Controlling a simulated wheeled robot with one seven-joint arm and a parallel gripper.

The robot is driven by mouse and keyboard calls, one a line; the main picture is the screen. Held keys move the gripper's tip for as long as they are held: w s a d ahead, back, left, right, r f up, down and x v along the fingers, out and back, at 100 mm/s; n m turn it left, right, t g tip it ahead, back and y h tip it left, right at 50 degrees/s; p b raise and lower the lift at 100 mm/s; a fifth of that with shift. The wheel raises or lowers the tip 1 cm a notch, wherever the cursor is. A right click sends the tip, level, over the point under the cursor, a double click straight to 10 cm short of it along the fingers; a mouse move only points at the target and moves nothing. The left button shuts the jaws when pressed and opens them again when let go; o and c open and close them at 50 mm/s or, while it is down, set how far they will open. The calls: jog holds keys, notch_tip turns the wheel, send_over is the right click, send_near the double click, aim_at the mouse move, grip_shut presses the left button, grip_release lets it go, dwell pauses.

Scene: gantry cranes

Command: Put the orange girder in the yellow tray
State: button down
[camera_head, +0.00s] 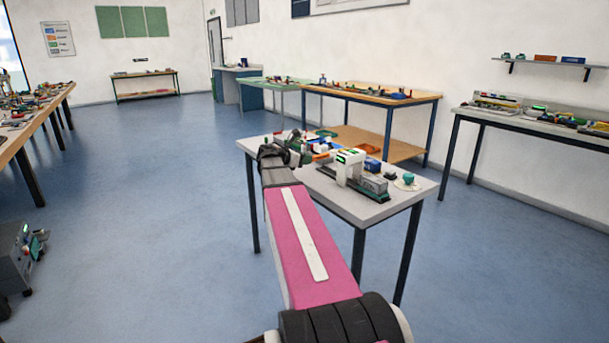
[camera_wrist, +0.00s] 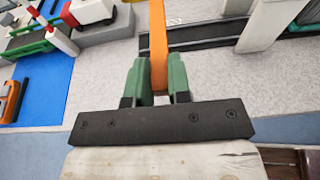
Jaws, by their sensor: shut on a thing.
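The orange girder (camera_wrist: 158,38) stands out between the two green fingers of my gripper (camera_wrist: 159,76) in the wrist view. My gripper is shut on it, with one finger on each side. The girder's far end runs out of the top of that view. In the head view my gripper (camera_head: 285,147) is over the left part of the grey table (camera_head: 392,208), and I cannot make out the girder there. A small yellow edge (camera_wrist: 134,1) shows at the top of the wrist view; I cannot tell whether it is the yellow tray.
A white gantry crane (camera_head: 350,160) stands on the table right of my gripper. A teal round thing (camera_head: 408,178) lies near the right edge. In the wrist view, a blue mat (camera_wrist: 44,85) and a red-and-white part (camera_wrist: 66,38) are at left, a dark rail (camera_wrist: 205,32) beyond my fingers.

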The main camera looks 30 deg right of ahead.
aim_at(304, 180)
jog(key=shift+s+a+f, duration=0.65)
jog(key=shift+s+f, duration=0.1)
jog(key=shift+s, duration=0.2)
jog(key=shift+f, duration=1.95)
jog(key=shift+f, duration=0.7)
jog(key=c, duration=1.1)
grip_release()
